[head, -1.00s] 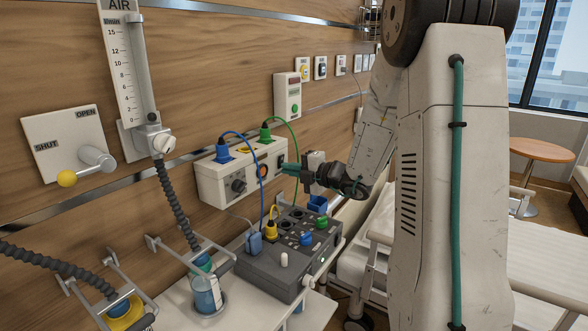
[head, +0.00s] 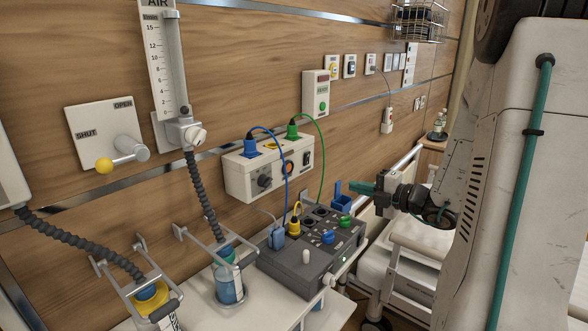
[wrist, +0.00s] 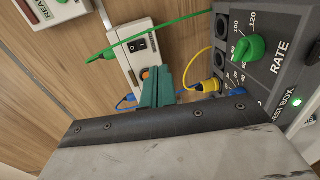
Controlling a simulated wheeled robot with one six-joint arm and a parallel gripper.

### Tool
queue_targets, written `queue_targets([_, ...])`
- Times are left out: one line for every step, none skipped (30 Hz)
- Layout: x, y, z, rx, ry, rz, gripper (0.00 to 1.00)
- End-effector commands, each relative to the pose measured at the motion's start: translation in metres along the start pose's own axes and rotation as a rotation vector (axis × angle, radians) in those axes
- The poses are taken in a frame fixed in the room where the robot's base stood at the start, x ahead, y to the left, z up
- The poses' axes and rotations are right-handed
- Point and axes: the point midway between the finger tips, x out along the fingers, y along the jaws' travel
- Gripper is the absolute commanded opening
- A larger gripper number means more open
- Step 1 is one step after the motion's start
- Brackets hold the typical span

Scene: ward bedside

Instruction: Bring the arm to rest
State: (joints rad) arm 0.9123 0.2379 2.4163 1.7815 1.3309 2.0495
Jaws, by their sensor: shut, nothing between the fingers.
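My gripper (head: 362,187) has green fingers and hangs in the air to the right of the white wall box, apart from it in the picture. Its fingers are together and hold nothing. In the wrist view the green fingers (wrist: 158,86) show in front of the white box with its black switch. My pale arm fills the right side of the head view, bent with the gripper pointing left toward the wall.
The white wall box (head: 268,168) has blue and green leads. Below it, a dark grey test box (head: 290,268) with knobs stands on a pale shelf. A bottle (head: 228,284) hangs left of it. A bed (head: 408,255) stands behind my gripper.

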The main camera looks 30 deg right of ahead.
Motion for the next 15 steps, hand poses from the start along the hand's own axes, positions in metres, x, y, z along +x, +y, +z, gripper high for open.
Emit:
queue_targets([-0.001,0.000,0.000,0.000,0.000,0.000,0.00])
queue_targets([-0.001,0.000,0.000,0.000,0.000,0.000,0.00])
queue_targets([0.000,0.000,0.000,0.000,0.000,0.000,0.00])
queue_targets([0.000,0.000,0.000,-0.001,0.000,0.000,0.00])
queue_targets([0.000,0.000,0.000,-0.004,0.000,0.000,0.00])
queue_targets([0.000,0.000,0.000,-0.016,0.000,0.000,0.00])
queue_targets([0.000,0.000,0.000,-0.033,0.000,0.000,0.00])
queue_targets([0.000,0.000,0.000,-0.059,0.000,-0.001,0.00])
queue_targets([0.000,-0.001,-0.001,-0.109,0.005,-0.005,0.00])
queue_targets([0.000,-0.003,-0.004,-0.160,0.019,-0.013,0.00])
queue_targets([-0.001,-0.006,-0.009,-0.224,0.043,-0.024,0.00])
queue_targets([-0.001,-0.012,-0.018,-0.324,0.089,-0.042,0.00])
queue_targets([-0.003,-0.018,-0.027,-0.409,0.134,-0.056,0.00])
queue_targets([-0.005,-0.021,-0.037,-0.507,0.185,-0.066,0.00])
queue_targets([-0.008,-0.023,-0.054,-0.653,0.269,-0.072,0.00])
